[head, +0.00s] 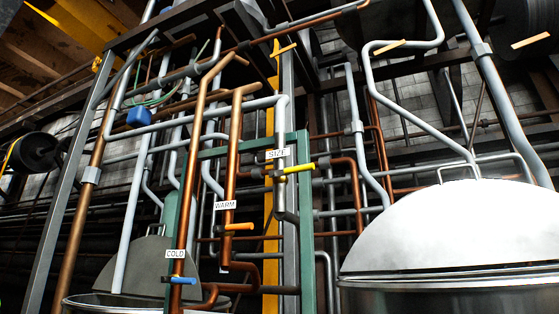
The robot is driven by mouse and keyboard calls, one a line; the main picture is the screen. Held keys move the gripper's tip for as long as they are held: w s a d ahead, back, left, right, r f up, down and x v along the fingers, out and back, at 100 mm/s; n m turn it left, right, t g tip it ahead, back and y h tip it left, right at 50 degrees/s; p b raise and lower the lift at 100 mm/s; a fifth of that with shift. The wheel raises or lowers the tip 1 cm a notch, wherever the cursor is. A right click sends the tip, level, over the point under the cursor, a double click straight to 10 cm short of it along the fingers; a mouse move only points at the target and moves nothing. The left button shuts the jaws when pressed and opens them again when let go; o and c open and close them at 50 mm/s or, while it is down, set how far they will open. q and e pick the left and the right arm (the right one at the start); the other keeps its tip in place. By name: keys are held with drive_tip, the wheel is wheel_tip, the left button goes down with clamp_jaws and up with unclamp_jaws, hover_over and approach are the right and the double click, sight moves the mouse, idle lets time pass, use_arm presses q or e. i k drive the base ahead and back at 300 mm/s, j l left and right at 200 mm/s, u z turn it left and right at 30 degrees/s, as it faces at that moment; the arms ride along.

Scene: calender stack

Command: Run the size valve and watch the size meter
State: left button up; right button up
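The size valve (292,169) has a yellow lever and hangs under a white label reading SIZE (277,153), right of the picture's middle. Its lever points to the right, roughly level. A grey spout (280,201) runs down below it. I cannot pick out a size meter with certainty; no readable dial or display shows. Neither of my grippers is in view, and nothing touches the valve.
The WARM valve (238,227) has an orange lever, and the COLD valve (183,280) a blue one. A large lidded metal vat (455,240) fills the lower right. An open vat (120,270) stands lower left. Pipes and a green frame (305,220) crowd the middle.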

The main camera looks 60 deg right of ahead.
sight(285, 172)
drive_tip(key=j+z, duration=0.25)
drive_tip(key=z, duration=0.15)
drive_tip(key=i+j+z, duration=0.1)
drive_tip(key=j+z, duration=0.2)
drive_tip(key=z, duration=0.15)
